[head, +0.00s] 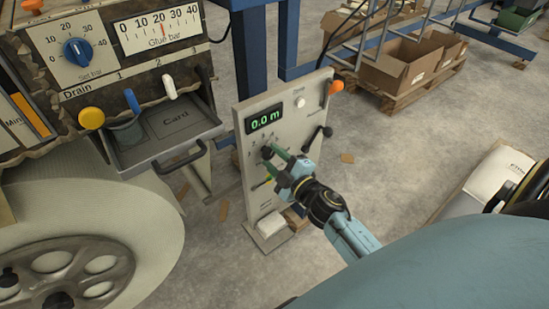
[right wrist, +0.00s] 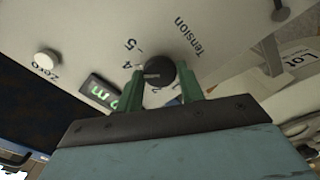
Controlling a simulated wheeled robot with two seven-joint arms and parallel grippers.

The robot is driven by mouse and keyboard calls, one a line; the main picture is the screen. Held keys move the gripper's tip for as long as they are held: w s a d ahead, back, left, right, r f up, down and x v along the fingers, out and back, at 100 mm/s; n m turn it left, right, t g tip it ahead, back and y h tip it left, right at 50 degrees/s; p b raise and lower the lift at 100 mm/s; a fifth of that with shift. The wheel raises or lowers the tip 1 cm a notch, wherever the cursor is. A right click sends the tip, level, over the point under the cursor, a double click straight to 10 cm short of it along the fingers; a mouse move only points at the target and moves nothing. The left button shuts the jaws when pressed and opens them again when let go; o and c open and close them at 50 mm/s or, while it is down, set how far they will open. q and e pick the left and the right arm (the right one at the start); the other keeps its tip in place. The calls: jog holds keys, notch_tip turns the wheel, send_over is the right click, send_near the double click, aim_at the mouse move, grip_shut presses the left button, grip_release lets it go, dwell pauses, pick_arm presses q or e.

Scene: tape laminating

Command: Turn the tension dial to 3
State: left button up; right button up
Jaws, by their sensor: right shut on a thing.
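The tension dial is a round dark knob (right wrist: 160,70) beside the "Tension" label in the right wrist view, with the numbers 4 and 5 printed near it. A short pale line marks its face, but I cannot tell which number it points to. In the head view the dial (head: 267,152) sits on a pale upright panel (head: 287,106), below the display. My right gripper (right wrist: 162,78) has its green fingers on either side of the dial and is shut on it. The right gripper (head: 273,160) also shows in the head view. My left gripper is not in view.
The panel carries a green display (head: 264,120) reading 0.0 m, a white Zero button (head: 300,102), an orange knob (head: 335,87) and a black-knobbed lever (head: 327,131). A machine with a Set bar dial (head: 77,52) and a large roll (head: 110,210) stand left. Cardboard boxes (head: 400,72) lie behind.

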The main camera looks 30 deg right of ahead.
jog(key=n, duration=0.2)
jog(key=shift+n, duration=1.9)
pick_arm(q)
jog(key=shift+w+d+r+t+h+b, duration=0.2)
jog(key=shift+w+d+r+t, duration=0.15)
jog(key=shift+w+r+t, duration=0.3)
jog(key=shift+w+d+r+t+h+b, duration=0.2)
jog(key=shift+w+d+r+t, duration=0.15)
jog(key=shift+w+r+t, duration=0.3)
pick_arm(e)
jog(key=shift+n, duration=1)
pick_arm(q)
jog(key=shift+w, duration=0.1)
pick_arm(e)
jog(key=o, duration=0.9)
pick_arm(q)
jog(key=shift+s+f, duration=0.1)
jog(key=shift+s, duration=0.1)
pick_arm(e)
jog(key=shift+o, duration=0.4)
jog(key=shift+s, duration=0.15)
